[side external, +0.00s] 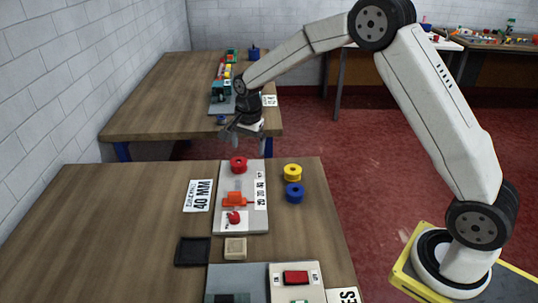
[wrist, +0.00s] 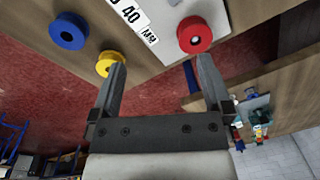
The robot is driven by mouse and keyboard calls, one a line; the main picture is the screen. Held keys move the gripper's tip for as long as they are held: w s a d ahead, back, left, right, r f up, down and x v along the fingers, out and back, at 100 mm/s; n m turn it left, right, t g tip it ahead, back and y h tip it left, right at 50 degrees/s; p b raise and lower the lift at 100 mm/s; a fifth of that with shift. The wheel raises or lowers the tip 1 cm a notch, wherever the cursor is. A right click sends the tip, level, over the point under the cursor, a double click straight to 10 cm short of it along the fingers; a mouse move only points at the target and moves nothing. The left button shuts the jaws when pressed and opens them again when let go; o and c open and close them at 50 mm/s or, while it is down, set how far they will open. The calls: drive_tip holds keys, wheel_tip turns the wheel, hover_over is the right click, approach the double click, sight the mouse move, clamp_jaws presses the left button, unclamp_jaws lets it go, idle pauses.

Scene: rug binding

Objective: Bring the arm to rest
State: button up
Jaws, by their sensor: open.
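My gripper (side external: 248,132) is open and empty, raised over the far end of the near table (side external: 110,215). Its two fingers (wrist: 160,82) stand apart in the wrist view with nothing between them. A red spool (side external: 238,165) lies at the far end of the grey board (side external: 229,222), just below and nearer than my gripper. The red spool (wrist: 195,35) also shows beyond the right finger in the wrist view. My arm reaches from its base at the right, bent high over the red floor.
A yellow spool (side external: 292,172) and a blue spool (side external: 293,192) lie right of the board. An orange clamp-like part (side external: 236,199) sits on the board. A black tray (side external: 192,251) and a beige block (side external: 235,247) lie nearer. A second table (side external: 150,110) with parts stands behind.

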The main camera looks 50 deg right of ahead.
drive_tip(key=s+a+n+t, duration=0.1)
drive_tip(key=s+a+n, duration=0.1)
drive_tip(key=s+n, duration=1.2)
drive_tip(key=s, duration=1)
drive_tip(key=shift+s+r+t, duration=0.15)
drive_tip(key=shift+s+t, duration=0.2)
drive_tip(key=shift+t, duration=0.05)
drive_tip(key=shift+a, duration=0.1)
